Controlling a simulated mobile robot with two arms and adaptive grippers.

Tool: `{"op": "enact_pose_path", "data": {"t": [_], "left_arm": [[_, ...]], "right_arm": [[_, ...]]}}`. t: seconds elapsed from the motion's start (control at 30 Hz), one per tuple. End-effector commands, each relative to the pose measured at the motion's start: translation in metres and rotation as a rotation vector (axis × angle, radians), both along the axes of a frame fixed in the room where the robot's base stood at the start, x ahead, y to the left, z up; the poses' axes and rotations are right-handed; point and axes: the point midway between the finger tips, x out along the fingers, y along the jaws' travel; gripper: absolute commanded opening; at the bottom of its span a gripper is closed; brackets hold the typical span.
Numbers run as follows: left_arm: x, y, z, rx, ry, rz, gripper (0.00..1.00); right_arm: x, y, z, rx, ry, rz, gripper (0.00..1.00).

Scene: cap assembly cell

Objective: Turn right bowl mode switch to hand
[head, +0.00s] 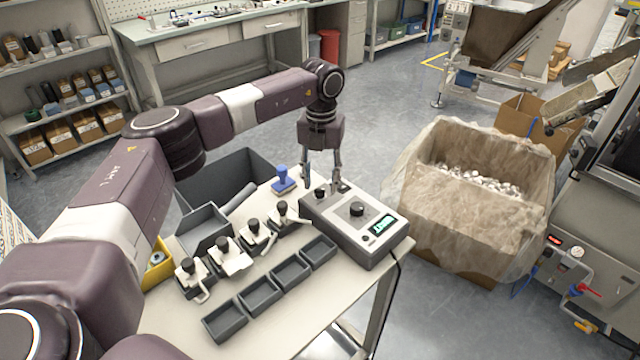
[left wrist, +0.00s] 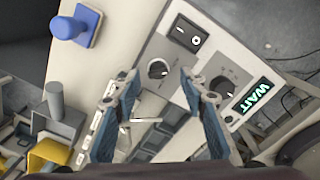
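A grey control box (head: 335,222) stands at the table's right end, with a lit green display (head: 383,227) reading WAIT. It carries a smaller dark knob (head: 320,193) and a larger dark knob (head: 356,209). In the left wrist view the smaller knob (left wrist: 158,69) lies between the open fingers, and the larger knob (left wrist: 222,87) is beyond the right finger. I cannot read which is the right bowl mode switch or its positions. My left gripper (head: 321,182) is open, pointing down over the smaller knob; contact cannot be told. My right gripper is not in view.
A blue-handled stamp (head: 284,180) stands close left of the box. Several dark trays (head: 258,297) and handled tools (head: 228,256) fill the table. A lined carton (head: 420,190) stands right of the table.

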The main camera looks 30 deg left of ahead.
Motion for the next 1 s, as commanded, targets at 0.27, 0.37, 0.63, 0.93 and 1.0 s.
{"op": "enact_pose_path", "data": {"t": [0.27,0.37,0.63,0.93,1.0], "left_arm": [[0.0,0.0,-0.023,0.0,0.0,0.0,0.39],[0.0,0.0,-0.023,0.0,0.0,0.0,0.39],[0.0,0.0,-0.023,-0.001,0.0,0.0,0.24],[0.0,0.0,-0.023,0.0,0.0,0.0,0.0],[0.0,0.0,-0.022,-0.001,0.0,-0.004,0.0]], "right_arm": [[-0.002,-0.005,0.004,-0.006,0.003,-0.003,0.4],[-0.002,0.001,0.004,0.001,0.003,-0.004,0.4],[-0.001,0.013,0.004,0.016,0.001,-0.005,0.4],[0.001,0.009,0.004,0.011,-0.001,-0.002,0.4],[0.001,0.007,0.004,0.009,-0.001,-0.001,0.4]]}}
